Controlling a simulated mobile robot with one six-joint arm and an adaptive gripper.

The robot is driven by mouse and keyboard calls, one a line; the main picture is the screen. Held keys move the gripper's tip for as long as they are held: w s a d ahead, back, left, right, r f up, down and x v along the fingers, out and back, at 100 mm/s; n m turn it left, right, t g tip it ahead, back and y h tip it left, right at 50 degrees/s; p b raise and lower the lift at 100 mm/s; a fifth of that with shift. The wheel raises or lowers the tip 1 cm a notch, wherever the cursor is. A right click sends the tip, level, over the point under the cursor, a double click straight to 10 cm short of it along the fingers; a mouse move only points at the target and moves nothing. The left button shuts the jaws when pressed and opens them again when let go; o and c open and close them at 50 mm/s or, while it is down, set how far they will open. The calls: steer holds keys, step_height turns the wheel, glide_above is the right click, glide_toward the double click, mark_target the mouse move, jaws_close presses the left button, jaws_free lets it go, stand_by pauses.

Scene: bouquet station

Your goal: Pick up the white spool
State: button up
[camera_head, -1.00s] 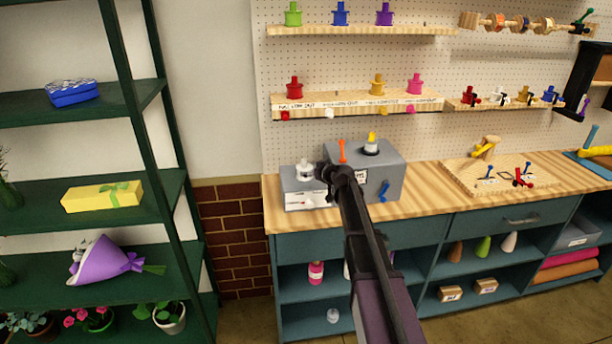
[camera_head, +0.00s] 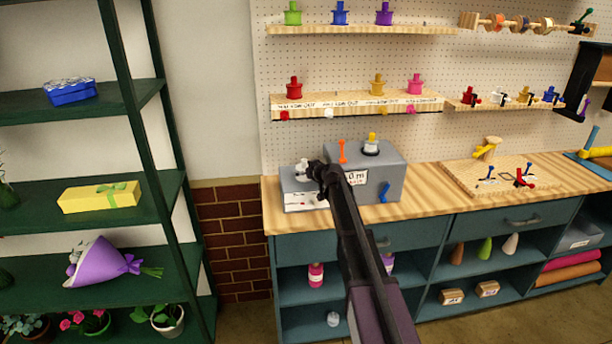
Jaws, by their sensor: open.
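The white spool (camera_head: 300,170) stands on the low left part of the grey box (camera_head: 295,186) on the wooden bench, partly hidden by my gripper. My gripper (camera_head: 312,171) is at the spool's right side, its fingertips at or very near it. The gripper is open. The view is too small to tell whether the fingers are around the spool or touching it.
The taller grey block (camera_head: 397,170) stands close to the right, with an orange lever (camera_head: 342,151), a yellow-topped white piece (camera_head: 371,146) and a blue lever (camera_head: 384,191). Shelves of coloured spools (camera_head: 355,107) hang behind.

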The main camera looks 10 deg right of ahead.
mark_target(304, 160)
steer(key=shift+w, duration=0.1)
stand_by(0.5)
steer(key=c, duration=0.9)
steer(key=shift+c, duration=0.2)
steer(key=shift+r, duration=0.1)
step_height(304, 160, up, 10)
steer(key=p, duration=1)
steer(key=shift+a, duration=0.1)
